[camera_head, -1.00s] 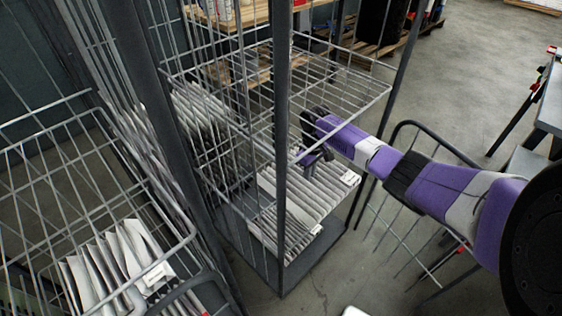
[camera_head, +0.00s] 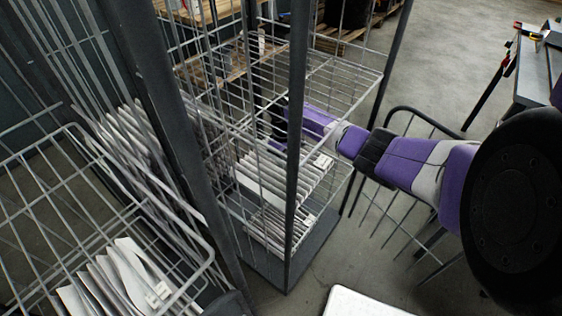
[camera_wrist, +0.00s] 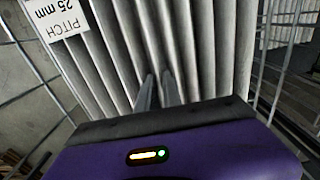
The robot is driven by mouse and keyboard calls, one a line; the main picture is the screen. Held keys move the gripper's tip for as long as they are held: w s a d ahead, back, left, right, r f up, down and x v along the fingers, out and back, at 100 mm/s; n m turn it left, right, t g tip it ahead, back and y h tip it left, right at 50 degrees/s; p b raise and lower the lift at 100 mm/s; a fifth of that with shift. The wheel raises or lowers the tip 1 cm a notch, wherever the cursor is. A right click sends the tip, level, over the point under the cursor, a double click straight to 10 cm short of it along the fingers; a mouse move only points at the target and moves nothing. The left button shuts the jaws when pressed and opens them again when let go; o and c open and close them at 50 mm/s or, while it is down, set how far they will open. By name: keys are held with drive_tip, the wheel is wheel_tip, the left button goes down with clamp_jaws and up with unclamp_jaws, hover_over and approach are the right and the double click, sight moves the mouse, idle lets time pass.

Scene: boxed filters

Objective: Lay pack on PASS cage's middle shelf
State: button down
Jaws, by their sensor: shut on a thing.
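The held pack (camera_head: 262,178) is a white pleated filter with a small label at its right end. It is inside the right wire cage (camera_head: 297,130), below a wire shelf (camera_head: 345,82). My gripper (camera_wrist: 159,88) is shut on its pleats in the wrist view, where the pack (camera_wrist: 120,55) fills the middle and its label reads "PITCH 25 mm". In the head view my gripper's fingertips are hidden behind the cage's bars and post. Another pleated pack (camera_head: 270,228) lies lower, near the cage's dark base (camera_head: 318,235). No PASS sign is readable.
A left wire cage has a shelf basket (camera_head: 40,150) with several pleated packs (camera_head: 115,275). More packs (camera_head: 130,135) stand behind it. A dark post (camera_head: 165,120) separates the cages. A black-framed rack (camera_head: 400,185) stands under my arm, and a table (camera_head: 540,70) is at right.

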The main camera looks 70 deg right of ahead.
drive_tip(key=shift+f+b, duration=2.55)
drive_tip(key=shift+f, duration=0.05)
drive_tip(key=shift+f, duration=0.2)
drive_tip(key=c, duration=1.8)
unclamp_jaws()
drive_tip(key=shift+r+p, duration=2.25)
drive_tip(key=shift+p, duration=0.3)
